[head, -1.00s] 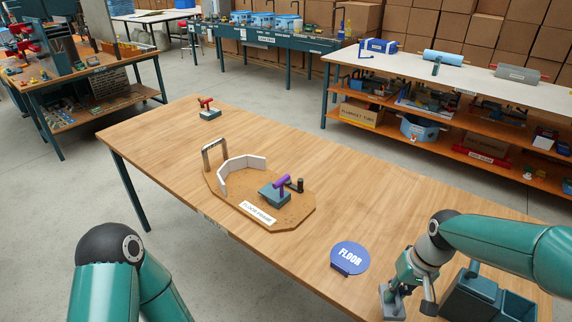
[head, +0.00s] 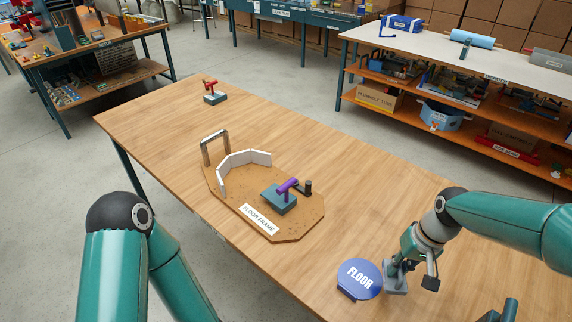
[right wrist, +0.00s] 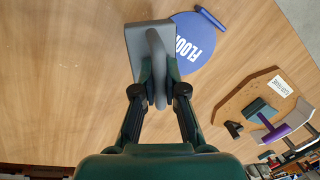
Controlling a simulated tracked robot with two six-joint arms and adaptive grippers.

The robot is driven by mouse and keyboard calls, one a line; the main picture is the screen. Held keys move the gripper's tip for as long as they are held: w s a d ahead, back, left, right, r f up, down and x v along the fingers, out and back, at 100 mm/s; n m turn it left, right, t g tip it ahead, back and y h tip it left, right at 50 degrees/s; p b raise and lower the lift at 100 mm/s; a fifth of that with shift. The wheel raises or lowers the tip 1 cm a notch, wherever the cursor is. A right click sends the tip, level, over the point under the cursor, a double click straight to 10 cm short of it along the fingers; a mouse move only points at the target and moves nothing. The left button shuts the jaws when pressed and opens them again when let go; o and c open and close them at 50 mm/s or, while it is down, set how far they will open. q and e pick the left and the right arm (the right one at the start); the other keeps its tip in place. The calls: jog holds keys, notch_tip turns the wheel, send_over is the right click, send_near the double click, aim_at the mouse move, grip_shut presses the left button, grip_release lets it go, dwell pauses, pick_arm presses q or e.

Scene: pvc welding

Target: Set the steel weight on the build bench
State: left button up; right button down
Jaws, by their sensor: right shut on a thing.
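The steel weight (head: 397,284) is a grey block with an upright handle. My right gripper (head: 394,264) is shut on its handle, over the wooden bench (head: 300,161). The right wrist view shows the weight (right wrist: 137,40) between the two fingers (right wrist: 155,92), its block edge overlapping the blue FLOOR disc (right wrist: 197,45). In the head view the weight is just right of that disc (head: 359,279). I cannot tell whether the weight touches the bench top. My left arm shows at lower left, but its gripper is out of view.
The floor frame board (head: 272,225) has a white curved wall, a metal arch and a teal block with a purple handle (head: 285,189). A red-handled teal block (head: 214,94) stands at the far end. Bare bench lies right of the board. Shelves (head: 440,60) stand behind.

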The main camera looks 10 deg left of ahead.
jog(key=shift+s+d+r, duration=0.15)
jog(key=shift+s+d, duration=0.05)
jog(key=shift+d, duration=0.2)
jog(key=s+d+r+m+t+h+b, duration=0.1)
jog(key=s+d+r+m, duration=0.25)
jog(key=r+m, duration=0.4)
jog(key=s+d+r+m+t+h+b, duration=0.1)
jog(key=s+d+r+m, duration=0.1)
jog(key=d+r+m, duration=0.35)
jog(key=f+m, duration=0.1)
jog(key=f, duration=0.4)
jog(key=a+f, duration=0.1)
jog(key=f, duration=0.4)
jog(key=a+f+m, duration=0.1)
jog(key=f, duration=0.4)
jog(key=shift+w+f+m, duration=0.2)
jog(key=shift+f+m, duration=0.1)
jog(key=shift+f, duration=2.2)
jog(key=c, duration=1.2)
grip_release()
jog(key=shift+c, duration=0.2)
